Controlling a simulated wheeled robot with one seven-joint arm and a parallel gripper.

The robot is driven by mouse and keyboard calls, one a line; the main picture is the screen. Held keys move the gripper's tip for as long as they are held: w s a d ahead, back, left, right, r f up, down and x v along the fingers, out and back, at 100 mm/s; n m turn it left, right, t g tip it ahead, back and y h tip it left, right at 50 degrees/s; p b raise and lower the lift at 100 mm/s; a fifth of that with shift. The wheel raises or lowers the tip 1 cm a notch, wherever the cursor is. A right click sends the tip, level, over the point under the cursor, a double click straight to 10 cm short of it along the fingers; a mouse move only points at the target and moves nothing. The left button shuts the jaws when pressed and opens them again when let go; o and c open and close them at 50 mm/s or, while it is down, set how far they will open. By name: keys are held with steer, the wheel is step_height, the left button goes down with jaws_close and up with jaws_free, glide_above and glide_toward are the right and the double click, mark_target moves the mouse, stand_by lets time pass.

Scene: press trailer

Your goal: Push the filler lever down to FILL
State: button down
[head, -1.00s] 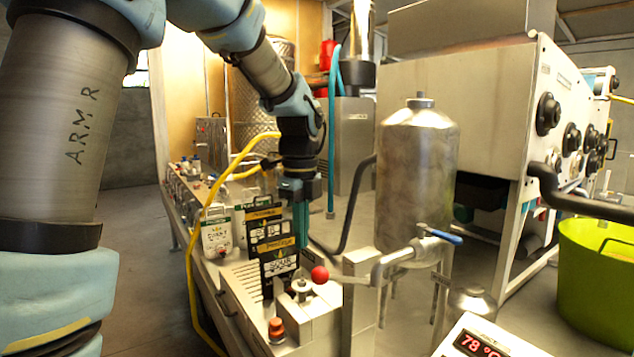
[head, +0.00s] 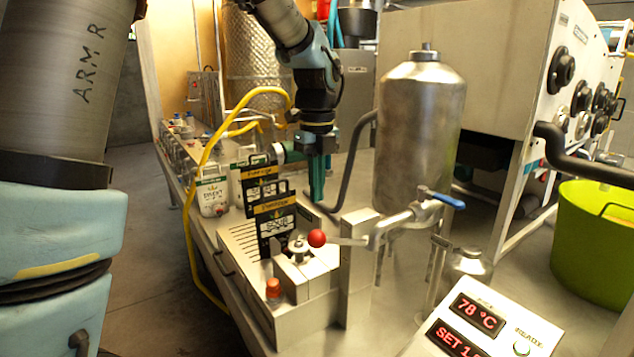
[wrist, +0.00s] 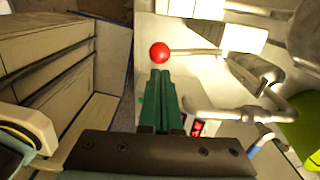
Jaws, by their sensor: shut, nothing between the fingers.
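The filler lever is a thin rod ending in a red ball (head: 317,238), which also shows in the wrist view (wrist: 159,53). The rod (head: 347,241) runs roughly level to the right from the ball, toward the metal filler post and pipe. My gripper (head: 317,197) points down with its green fingers closed and empty. In the head view the fingertips are above the ball, with a gap in the picture. In the wrist view the fingertips (wrist: 161,74) appear just below the ball; contact cannot be confirmed. No FILL marking is readable.
Dark pouches (head: 273,218) stand in a slotted rack left of the lever. An orange knob (head: 273,290) sits in front. A steel tank (head: 418,130) and blue-handled valve (head: 446,201) are at right. A 78 °C display (head: 477,315) is front right. A yellow hose (head: 196,220) loops at left.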

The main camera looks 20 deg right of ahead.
mark_target(313, 233)
steer(key=shift+f, duration=0.65)
steer(key=shift+f+b, duration=2.6)
steer(key=shift+f, duration=0.3)
steer(key=shift+s+a+f+b, duration=0.1)
steer(key=shift+a+f+b, duration=0.2)
steer(key=shift+f+b, duration=0.45)
steer(key=shift+a+f+b, duration=0.25)
steer(key=shift+f+b, duration=0.4)
steer(key=shift+f, duration=0.05)
steer(key=shift+a+f+b, duration=0.15)
steer(key=shift+f+b, duration=0.45)
steer(key=shift+f, duration=0.5)
steer(key=shift+a+f+b, duration=0.15)
steer(key=shift+f+b, duration=0.45)
steer(key=shift+f, duration=0.45)
steer(key=shift+r, duration=0.1)
step_height(313, 233, up, 10)
steer(key=p, duration=0.9)
steer(key=shift+r, duration=0.1)
